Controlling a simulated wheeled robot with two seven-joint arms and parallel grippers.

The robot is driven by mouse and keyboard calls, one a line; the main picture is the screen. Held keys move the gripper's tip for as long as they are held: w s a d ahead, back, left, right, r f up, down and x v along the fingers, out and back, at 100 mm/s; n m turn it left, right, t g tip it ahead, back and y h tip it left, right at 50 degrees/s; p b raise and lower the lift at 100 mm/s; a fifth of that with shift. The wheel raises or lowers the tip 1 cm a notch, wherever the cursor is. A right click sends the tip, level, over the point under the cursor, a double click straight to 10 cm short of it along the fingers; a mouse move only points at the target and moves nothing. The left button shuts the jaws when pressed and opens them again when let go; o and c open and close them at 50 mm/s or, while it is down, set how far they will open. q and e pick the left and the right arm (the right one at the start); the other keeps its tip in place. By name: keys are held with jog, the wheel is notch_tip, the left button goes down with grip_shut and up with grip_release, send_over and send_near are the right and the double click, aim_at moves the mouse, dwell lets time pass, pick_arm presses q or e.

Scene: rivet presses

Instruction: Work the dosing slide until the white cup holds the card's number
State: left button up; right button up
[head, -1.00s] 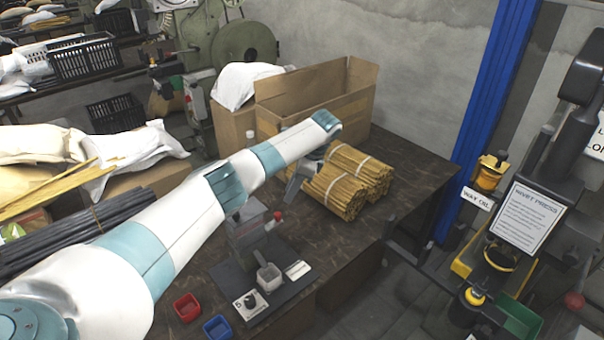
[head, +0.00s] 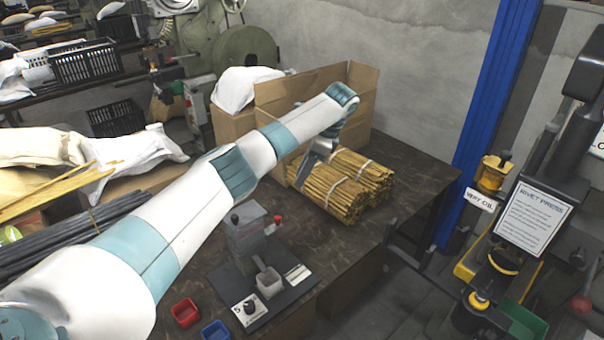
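The dosing unit (head: 247,238) is a grey box with a black knob on top, standing on a dark base plate on the brown table. A small red knob (head: 278,219) is at its right side. The whitish cup (head: 269,284) stands in front of it; its contents are too small to make out. A white card (head: 240,313) lies in front of the cup; I cannot read its number surely. My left gripper (head: 304,177) hangs pointing down behind the dosing unit, beside the bundled rods, apart from the unit. Its finger opening is unclear. My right gripper is not in view.
Tied bundles of yellow rods (head: 343,187) lie right of my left gripper. An open cardboard box (head: 330,95) stands behind it. A red bin (head: 186,312) and a blue bin (head: 216,330) sit at the front. A rivet press (head: 570,180) stands at the right. Table between unit and rods is clear.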

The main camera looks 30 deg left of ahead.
pick_arm(q)
jog(key=s+d+f+n+t+h, duration=0.1)
jog(key=s+d+f, duration=0.4)
jog(key=f, duration=0.5)
jog(key=s+d+f+h, duration=0.1)
jog(key=s+d+f, duration=0.45)
jog(key=f, duration=0.35)
jog(key=s+d+f+n+t+h, duration=0.1)
jog(key=s+d+f, duration=0.4)
jog(key=f, duration=0.5)
jog(key=s+f+n+h+b, duration=0.1)
jog(key=s+f+n, duration=0.1)
jog(key=s+f, duration=0.7)
jog(key=s+f+n, duration=0.3)
jog(key=s+f, duration=0.3)
jog(key=f, duration=0.7)
jog(key=s+a+f+n, duration=0.1)
jog(key=s+f, duration=0.5)
jog(key=s, duration=0.6)
jog(key=s+a+f+n, duration=0.1)
jog(key=s+a+f, duration=0.2)
jog(key=s+f, duration=0.4)
jog(key=s+a+f+n+b, duration=0.1)
jog(key=s+f, duration=0.6)
jog(key=s, duration=1.1)
jog(key=shift+s+a+n+t, duration=0.3)
jog(key=shift+s+a+n, duration=0.1)
jog(key=shift+n, duration=0.2)
jog(key=shift+w+f, duration=0.1)
jog(key=shift+w, duration=0.05)
